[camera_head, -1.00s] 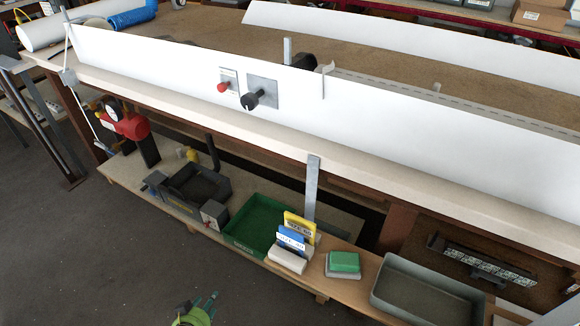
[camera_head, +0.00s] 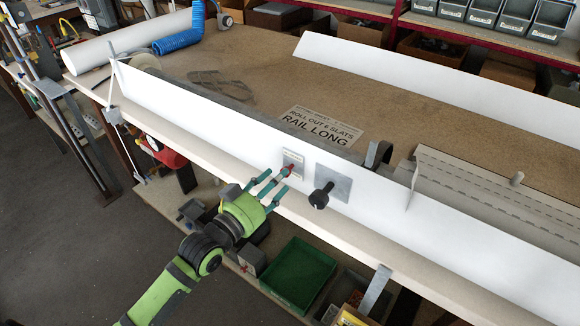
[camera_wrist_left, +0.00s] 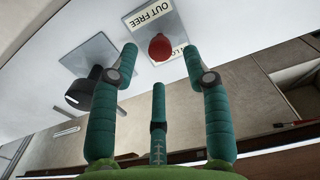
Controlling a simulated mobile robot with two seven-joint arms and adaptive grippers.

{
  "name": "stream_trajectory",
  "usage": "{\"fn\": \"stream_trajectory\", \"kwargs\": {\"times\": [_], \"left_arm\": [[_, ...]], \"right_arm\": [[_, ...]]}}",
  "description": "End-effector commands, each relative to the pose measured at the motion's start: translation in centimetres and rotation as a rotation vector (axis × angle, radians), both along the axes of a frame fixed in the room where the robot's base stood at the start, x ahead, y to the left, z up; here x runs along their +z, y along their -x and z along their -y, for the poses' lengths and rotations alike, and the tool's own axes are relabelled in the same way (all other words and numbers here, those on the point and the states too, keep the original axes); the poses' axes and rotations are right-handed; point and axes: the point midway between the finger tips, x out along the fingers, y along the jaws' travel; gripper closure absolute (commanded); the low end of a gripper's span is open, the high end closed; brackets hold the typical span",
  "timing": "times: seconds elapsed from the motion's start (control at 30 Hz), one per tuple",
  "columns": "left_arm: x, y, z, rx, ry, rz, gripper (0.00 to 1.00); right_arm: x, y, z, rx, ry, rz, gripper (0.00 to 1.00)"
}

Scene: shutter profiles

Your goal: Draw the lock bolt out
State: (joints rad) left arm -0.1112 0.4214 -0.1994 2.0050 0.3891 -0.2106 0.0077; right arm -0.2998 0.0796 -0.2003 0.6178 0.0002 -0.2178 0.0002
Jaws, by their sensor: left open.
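The lock bolt shows as a red knob (camera_head: 288,169) on a small labelled plate on the white front rail (camera_head: 400,222). In the left wrist view the red knob (camera_wrist_left: 160,47) sits between the two upper fingertips, beside a label reading "OUT FREE". My left gripper (camera_head: 275,184) is green with teal fingers, open and empty, just in front of the knob. I cannot tell whether a finger touches it. The bolt's shaft is hidden. My right gripper is not in view.
A black knob on a grey plate (camera_head: 334,183) is close to the right of the bolt; the black knob (camera_wrist_left: 83,95) also shows in the wrist view. Below are a green tray (camera_head: 298,275) and other shelf items. The bench top (camera_head: 250,85) lies behind the rail.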

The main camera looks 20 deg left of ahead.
Motion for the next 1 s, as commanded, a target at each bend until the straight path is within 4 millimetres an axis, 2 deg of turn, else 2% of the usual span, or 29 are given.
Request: {"fn": "stream_trajectory", "kwargs": {"times": [0.1,0.27,0.6,0.63,0.73,0.77,1.0], "left_arm": [[0.3,-1.9,0.6,0.001,0.000,0.002,0.52],[0.1,-3.6,1.2,0.001,-0.001,0.001,0.52],[0.0,-4.1,1.5,0.000,-0.002,0.000,0.52],[0.0,-4.1,1.5,0.000,-0.002,0.000,0.56],[0.0,-4.1,1.5,0.000,-0.002,0.000,0.96],[0.0,-4.1,1.5,0.000,-0.002,0.000,1.00],[0.1,-3.8,1.3,0.002,-0.003,-0.001,1.00]], "right_arm": [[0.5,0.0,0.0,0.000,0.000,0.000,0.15],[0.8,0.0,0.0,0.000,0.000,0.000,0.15],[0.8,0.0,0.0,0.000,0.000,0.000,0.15],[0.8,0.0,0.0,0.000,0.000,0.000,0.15],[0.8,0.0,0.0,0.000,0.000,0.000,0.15],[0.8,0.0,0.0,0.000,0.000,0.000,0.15],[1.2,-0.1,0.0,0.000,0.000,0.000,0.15]]}}
